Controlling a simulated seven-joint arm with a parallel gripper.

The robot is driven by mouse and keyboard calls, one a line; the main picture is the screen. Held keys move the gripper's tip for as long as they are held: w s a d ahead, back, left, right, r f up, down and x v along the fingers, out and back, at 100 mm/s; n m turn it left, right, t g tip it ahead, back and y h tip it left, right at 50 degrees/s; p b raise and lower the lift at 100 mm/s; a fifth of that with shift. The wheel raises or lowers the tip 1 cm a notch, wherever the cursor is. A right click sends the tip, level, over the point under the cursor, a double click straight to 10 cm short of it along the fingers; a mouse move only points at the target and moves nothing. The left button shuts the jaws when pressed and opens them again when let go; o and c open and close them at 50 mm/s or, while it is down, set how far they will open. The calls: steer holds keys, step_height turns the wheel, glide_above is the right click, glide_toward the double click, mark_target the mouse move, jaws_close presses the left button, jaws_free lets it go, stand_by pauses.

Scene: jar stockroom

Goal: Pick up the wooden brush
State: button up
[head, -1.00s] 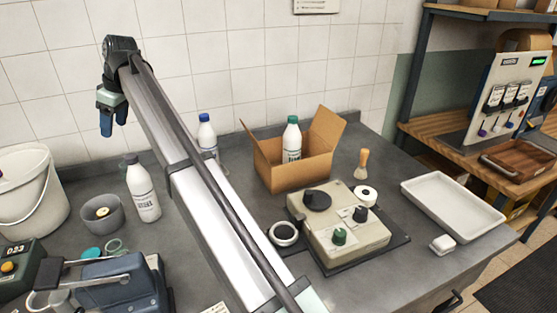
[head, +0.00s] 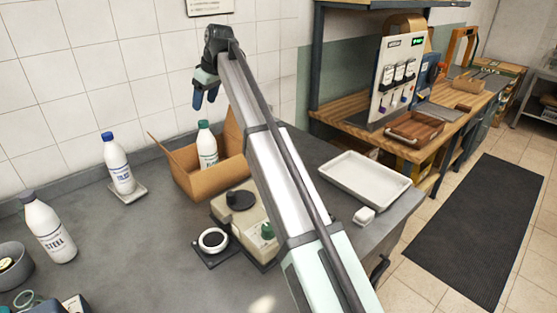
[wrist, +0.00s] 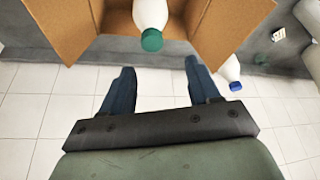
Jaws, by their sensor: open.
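The wooden brush does not show in either view now; my arm covers the bench strip right of the cardboard box, where it stood upright in the earlier picture. My gripper (head: 206,98) is in the head view, above and behind the cardboard box (head: 210,180), near the tiled wall. In the wrist view my gripper (wrist: 158,68) has its two dark blue fingers wide apart, with nothing between them. The open box (wrist: 220,25) and a green-capped white bottle (wrist: 151,14) in it lie beyond the fingertips there.
The green-capped bottle (head: 207,145) stands in the box. A blue-capped bottle (head: 120,165) stands on a small plate at left, and a bottle marked STEEL (head: 48,232) is nearer. A beige control box (head: 235,212) is partly behind my arm. A white tray (head: 365,190) lies right.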

steer(key=w+d+m+t, duration=0.15)
steer(key=w+d, duration=0.25)
steer(key=d, duration=0.9)
steer(key=w+d+m, duration=0.3)
steer(key=w+d, duration=0.1)
steer(key=d, duration=1)
steer(key=shift+h, duration=0.4)
steer(key=s+x, duration=0.1)
steer(key=x, duration=0.7)
steer(key=s+d+f+x, duration=0.1)
steer(key=x, duration=0.7)
steer(key=s+d+x, duration=0.1)
steer(key=x, duration=0.7)
steer(key=shift+s+f, duration=0.1)
steer(key=shift+f, duration=0.3)
steer(key=shift+c, duration=0.3)
jaws_close()
